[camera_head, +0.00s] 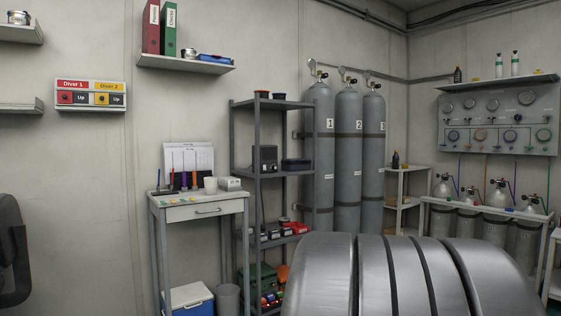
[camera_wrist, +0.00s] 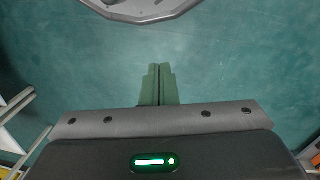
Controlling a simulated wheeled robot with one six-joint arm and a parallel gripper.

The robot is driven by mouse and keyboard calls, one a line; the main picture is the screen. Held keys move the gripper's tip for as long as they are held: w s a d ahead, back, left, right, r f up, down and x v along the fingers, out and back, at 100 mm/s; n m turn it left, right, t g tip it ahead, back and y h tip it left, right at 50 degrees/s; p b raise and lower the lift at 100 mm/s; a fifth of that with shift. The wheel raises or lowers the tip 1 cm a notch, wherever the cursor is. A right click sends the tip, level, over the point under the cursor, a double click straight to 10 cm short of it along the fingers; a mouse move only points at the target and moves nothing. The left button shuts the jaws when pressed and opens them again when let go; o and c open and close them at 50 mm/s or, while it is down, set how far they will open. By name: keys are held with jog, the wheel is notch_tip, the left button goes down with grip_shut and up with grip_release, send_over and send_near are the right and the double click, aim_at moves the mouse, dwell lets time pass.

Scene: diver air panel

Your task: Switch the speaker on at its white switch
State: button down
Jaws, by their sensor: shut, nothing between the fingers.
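A dark box (camera_head: 265,159) that looks like the speaker stands on the middle shelf of the grey rack. Its white switch is too small to make out. My gripper (camera_wrist: 158,70) is shut and empty in the wrist view, with its green fingers together over the green floor. It is not seen in the head view, and neither the dark box nor a switch shows in the wrist view.
The grey rack (camera_head: 258,205) stands between a small desk (camera_head: 199,210) and tall grey cylinders (camera_head: 348,150). A blue-and-white cool box (camera_head: 188,300) and a grey bin (camera_head: 227,299) stand on the floor. Bare green floor (camera_wrist: 80,65) fills much of the wrist view.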

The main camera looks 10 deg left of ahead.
jog(key=w+d+r+n+t+h+p, duration=0.1)
jog(key=w+d+r+n+t+p, duration=0.3)
jog(key=w+r+p, duration=0.6)
jog(key=w+d+r+t+h+p, duration=0.1)
jog(key=w+r+t+p, duration=0.6)
jog(key=w+r+p, duration=0.4)
jog(key=s+d+r+n+g+h+p, duration=0.1)
jog(key=s+d+r+h+p, duration=0.1)
jog(key=d+r+h+p, duration=1)
jog(key=d+r+p, duration=0.2)
jog(key=d+r, duration=0.2)
jog(key=r, duration=0.4)
jog(key=shift+s+h, duration=0.2)
jog(key=shift+h, duration=0.1)
